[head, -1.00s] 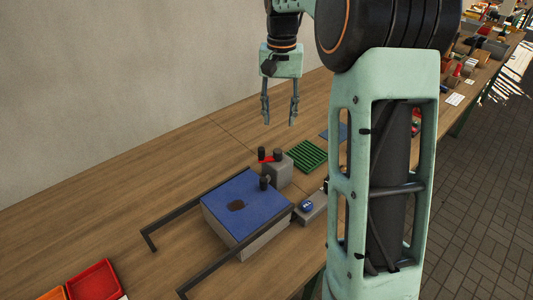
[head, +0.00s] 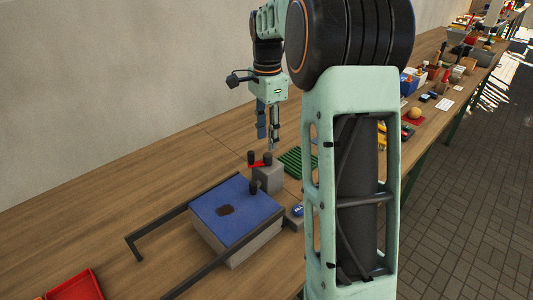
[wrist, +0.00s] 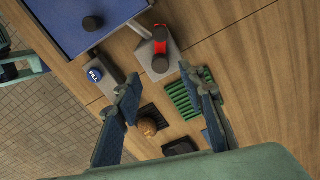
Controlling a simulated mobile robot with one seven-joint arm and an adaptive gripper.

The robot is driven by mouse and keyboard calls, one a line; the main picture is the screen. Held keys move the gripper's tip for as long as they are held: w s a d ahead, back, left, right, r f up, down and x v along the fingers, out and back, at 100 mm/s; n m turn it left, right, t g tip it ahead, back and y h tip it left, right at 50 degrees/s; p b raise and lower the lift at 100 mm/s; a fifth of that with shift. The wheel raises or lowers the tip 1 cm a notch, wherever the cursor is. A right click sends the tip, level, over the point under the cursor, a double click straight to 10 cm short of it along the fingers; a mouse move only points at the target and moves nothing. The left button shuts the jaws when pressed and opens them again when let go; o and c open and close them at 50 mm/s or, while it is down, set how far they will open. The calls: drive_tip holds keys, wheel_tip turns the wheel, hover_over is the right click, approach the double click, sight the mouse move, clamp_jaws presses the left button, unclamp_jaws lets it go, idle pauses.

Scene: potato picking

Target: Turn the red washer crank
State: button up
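The red crank (head: 257,164) sits on top of a small grey block (head: 268,179), with dark knobs at its ends. The block stands at the far corner of a blue-topped box (head: 236,210). In the wrist view the red crank (wrist: 160,48) and its grey block (wrist: 144,53) lie just beyond the fingertips, near the top middle. My gripper (head: 268,136) points down above the table, a little above and behind the crank. In the wrist view my gripper (wrist: 161,77) has its fingers spread apart with nothing between the tips. It does not touch the crank.
A green ribbed rack (wrist: 185,98) lies beside the crank block. A blue button on a grey housing (wrist: 96,74) is on the other side. Black rails (head: 135,248) flank the blue-topped box. A red tray (head: 76,287) is at lower left. Wall-side table is clear.

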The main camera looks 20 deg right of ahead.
sight(267, 155)
wheel_tip(267, 155, down, 6)
drive_tip(key=shift+r, duration=0.1)
drive_tip(key=shift+c, duration=0.5)
clamp_jaws()
